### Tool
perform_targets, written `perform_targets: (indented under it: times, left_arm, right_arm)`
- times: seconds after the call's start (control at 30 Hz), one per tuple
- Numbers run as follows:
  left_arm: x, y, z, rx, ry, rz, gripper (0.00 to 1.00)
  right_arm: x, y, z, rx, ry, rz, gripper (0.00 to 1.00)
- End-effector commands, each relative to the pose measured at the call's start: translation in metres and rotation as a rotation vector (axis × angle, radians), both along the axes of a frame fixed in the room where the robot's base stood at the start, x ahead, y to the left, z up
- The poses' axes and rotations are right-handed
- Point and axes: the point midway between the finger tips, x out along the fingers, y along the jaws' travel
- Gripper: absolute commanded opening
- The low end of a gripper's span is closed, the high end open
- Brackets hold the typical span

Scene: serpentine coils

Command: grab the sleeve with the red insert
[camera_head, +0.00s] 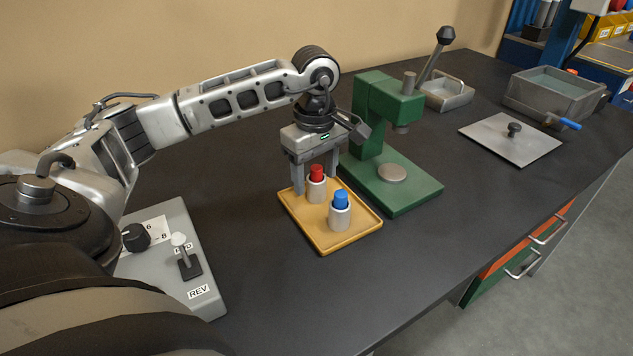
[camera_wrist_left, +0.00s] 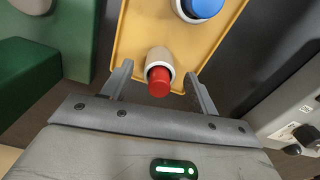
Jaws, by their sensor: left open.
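The sleeve with the red insert (camera_head: 317,188) stands upright on a yellow tray (camera_head: 330,243). In the left wrist view the red insert (camera_wrist_left: 159,82) shows in its pale sleeve, between the finger ends. My left gripper (camera_head: 316,185) points down over it, open, with one finger on each side of the sleeve. I cannot tell whether either finger touches it. A second sleeve with a blue insert (camera_head: 340,212) stands nearer the front of the tray; it also shows at the top of the left wrist view (camera_wrist_left: 203,5). My right gripper is not in view.
A green press (camera_head: 402,196) stands right behind the tray. A grey control box (camera_head: 185,262) with a knob and lever lies left. A flat metal plate with a knob (camera_head: 510,140) and a grey bin (camera_head: 550,97) are at the right. The dark bench front is clear.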

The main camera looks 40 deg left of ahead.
Motion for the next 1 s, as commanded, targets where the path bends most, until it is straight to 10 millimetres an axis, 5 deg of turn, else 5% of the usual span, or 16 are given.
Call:
perform_targets:
  times: [0.4, 0.6, 1.0]
  left_arm:
    - [0.001, -0.001, -0.018, 0.0, -0.001, -0.001, 0.56]
    - [0.001, -0.001, -0.018, 0.0, -0.001, -0.001, 0.07]
    - [0.001, -0.001, -0.012, 0.0, -0.004, -0.001, 0.06]
  right_arm:
    - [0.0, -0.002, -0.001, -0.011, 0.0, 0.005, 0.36]
    - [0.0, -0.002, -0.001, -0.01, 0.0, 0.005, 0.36]
    - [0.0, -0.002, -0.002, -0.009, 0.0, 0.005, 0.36]
